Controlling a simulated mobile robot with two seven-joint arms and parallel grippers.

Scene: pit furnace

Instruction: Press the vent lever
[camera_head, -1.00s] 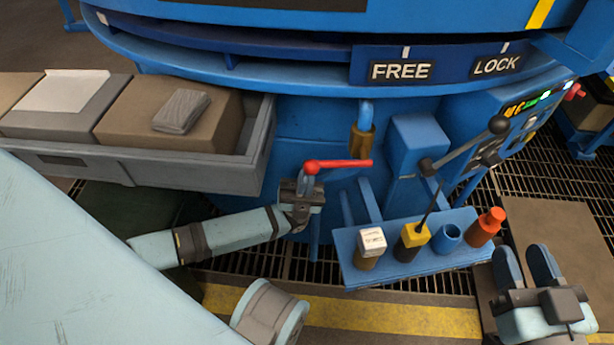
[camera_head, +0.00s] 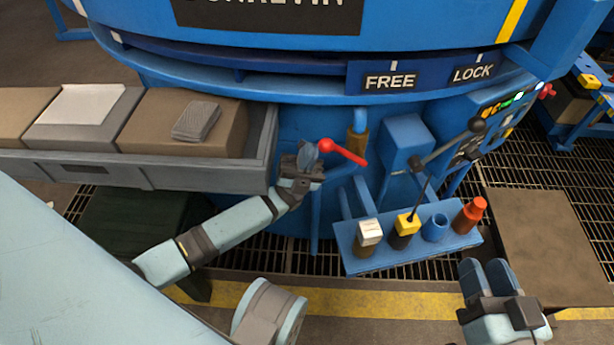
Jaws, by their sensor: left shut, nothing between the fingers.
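A red lever (camera_head: 347,154) with a round red ball end stands in front of the blue furnace body, near a brass fitting (camera_head: 358,145). Its bar slopes down to the right from the ball. My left gripper (camera_head: 310,152) is shut and empty, with its fingertips right beside the ball; I cannot tell whether they touch it. My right gripper (camera_head: 487,268) is at the lower right, away from the lever, with its two fingers close together. Whether it is fully shut is unclear.
A blue shelf (camera_head: 385,264) holds several small items, including an orange bottle (camera_head: 469,216). A black-knobbed lever (camera_head: 452,142) rises behind it beside a lit panel (camera_head: 516,103). A grey tray (camera_head: 215,176) with boxes lies above my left arm.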

